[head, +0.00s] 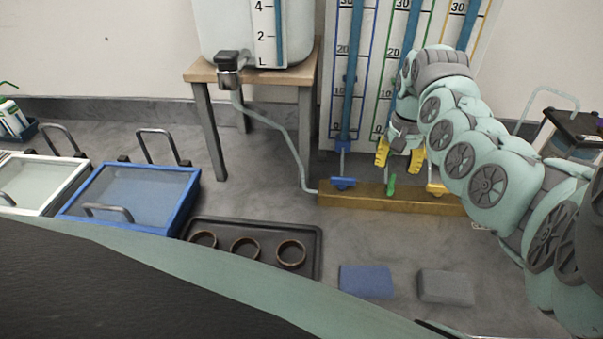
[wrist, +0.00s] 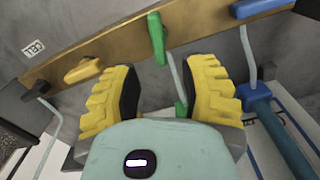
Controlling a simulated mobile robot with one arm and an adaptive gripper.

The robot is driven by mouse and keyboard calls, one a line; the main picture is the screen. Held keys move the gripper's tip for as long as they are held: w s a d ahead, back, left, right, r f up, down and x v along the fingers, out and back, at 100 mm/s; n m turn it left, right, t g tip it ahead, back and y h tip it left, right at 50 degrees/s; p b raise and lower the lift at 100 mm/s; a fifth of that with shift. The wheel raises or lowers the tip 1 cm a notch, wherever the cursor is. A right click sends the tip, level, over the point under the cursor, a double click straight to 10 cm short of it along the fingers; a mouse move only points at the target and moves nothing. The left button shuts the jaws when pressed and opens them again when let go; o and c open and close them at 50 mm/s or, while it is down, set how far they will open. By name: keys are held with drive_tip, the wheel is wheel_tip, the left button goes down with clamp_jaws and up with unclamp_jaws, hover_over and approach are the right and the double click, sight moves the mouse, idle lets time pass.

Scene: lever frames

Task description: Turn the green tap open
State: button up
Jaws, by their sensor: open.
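The green tap (head: 391,184) sits on a wooden bar (head: 330,197), between a blue tap (head: 342,183) and a yellow tap (head: 436,187). In the wrist view the green tap's handle (wrist: 157,38) lies across the bar, while the blue handle (wrist: 262,8) and the yellow handle (wrist: 83,70) lie roughly along it. My gripper (head: 399,157) is open and empty, its yellow fingers just above and behind the green tap. In the wrist view my gripper (wrist: 163,75) has its fingers on either side of the green tap's line, with the handle beyond the tips, apart from them.
Behind the bar stands a board with graduated blue tubes (head: 347,75). A wooden stand (head: 305,75) with a water tank (head: 225,25) is at the left. A dark tray (head: 312,250) with several rings, a blue block (head: 366,281) and a grey block (head: 446,287) lie in front.

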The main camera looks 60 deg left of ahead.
sight(393, 176)
drive_tip(key=shift+f, duration=2.35)
drive_tip(key=shift+o, duration=0.3)
clamp_jaws()
